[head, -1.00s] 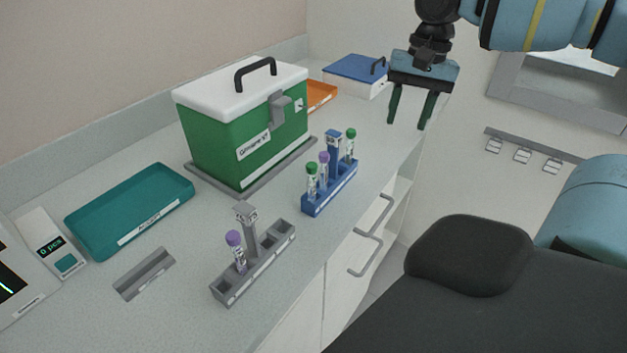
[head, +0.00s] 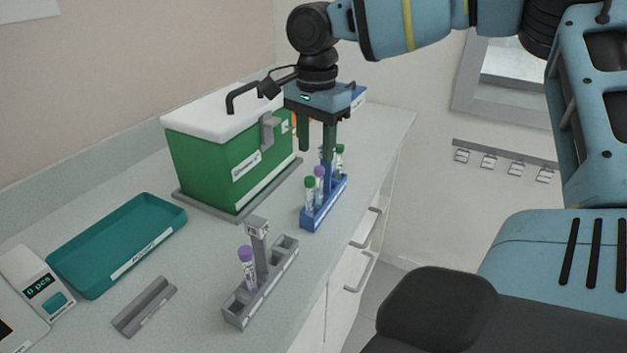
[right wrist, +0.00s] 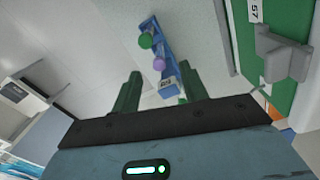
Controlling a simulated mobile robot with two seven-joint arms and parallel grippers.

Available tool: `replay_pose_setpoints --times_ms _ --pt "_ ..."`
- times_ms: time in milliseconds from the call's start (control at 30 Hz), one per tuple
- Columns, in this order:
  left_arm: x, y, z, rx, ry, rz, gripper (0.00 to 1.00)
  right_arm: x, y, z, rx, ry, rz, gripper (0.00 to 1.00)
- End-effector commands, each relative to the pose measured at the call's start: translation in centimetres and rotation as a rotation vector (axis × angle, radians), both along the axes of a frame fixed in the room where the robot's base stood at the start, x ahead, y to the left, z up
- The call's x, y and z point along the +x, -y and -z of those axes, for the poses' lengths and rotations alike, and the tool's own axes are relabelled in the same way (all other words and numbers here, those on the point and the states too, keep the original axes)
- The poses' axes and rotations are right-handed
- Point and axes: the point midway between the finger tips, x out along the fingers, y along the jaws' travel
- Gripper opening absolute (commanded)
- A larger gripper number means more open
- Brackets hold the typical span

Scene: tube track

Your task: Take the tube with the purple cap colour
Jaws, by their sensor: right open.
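A purple-capped tube (head: 319,181) stands upright in the blue rack (head: 322,211), between two green-capped tubes (head: 309,188). In the right wrist view the purple cap (right wrist: 159,63) and a green cap (right wrist: 146,41) show beyond the fingers. Another purple-capped tube (head: 247,264) stands in the grey rack (head: 262,300). My right gripper (head: 316,152) is open and empty above the blue rack, its fingers partly hiding the rack's post and its far end. My left gripper is not in view.
A green box with a white lid (head: 225,160) stands close behind the blue rack. A teal tray (head: 118,245), a small grey holder (head: 145,306) and a scale (head: 38,285) are at the left. The counter's front edge runs close beside both racks.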

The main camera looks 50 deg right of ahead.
Motion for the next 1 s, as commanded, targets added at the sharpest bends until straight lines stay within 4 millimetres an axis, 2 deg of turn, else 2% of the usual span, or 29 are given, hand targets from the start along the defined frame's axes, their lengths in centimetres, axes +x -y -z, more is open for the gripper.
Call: replay_pose_setpoints --times_ms 167,367,600,833,1000 --pt "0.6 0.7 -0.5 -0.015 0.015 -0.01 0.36 0.0 0.0 -0.1 0.0 0.001 0.0 0.44" --pt "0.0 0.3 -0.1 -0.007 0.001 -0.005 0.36 0.0 0.0 0.1 0.0 0.0 -0.001 0.44" --pt "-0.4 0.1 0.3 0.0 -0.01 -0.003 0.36 -0.1 0.1 2.2 0.0 -0.002 0.0 0.44" --pt "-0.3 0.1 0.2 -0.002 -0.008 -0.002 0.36 -0.2 0.0 3.0 0.0 -0.001 0.0 0.44" --pt "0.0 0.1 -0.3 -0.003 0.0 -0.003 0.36 -0.6 0.0 5.2 0.001 -0.003 -0.001 0.44"
